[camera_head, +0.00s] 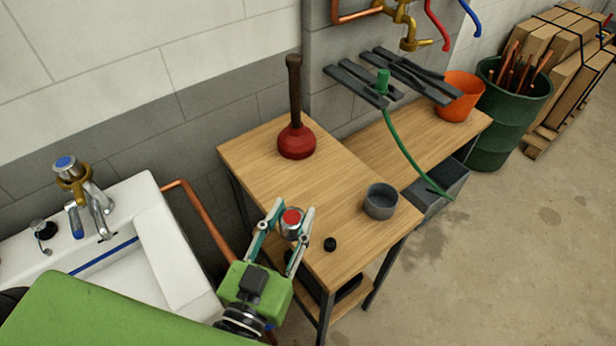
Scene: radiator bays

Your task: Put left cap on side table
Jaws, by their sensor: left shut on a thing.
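My left gripper (293,218) is shut on a cap (291,220) with a red top and a silvery side, held upright between the two fingertips. It is over the near left edge of the wooden side table (335,195). I cannot tell whether the cap touches the table top. A second tap cap (66,164) with a blue top sits on the brass and chrome tap (95,205) at the white sink. My right gripper is not in view.
A red plunger (296,140) stands at the back of the table. A grey bowl (380,201) stands at its right and a small black piece (330,244) lies near the front. Bare wood lies between them. The white sink (165,235) is at left.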

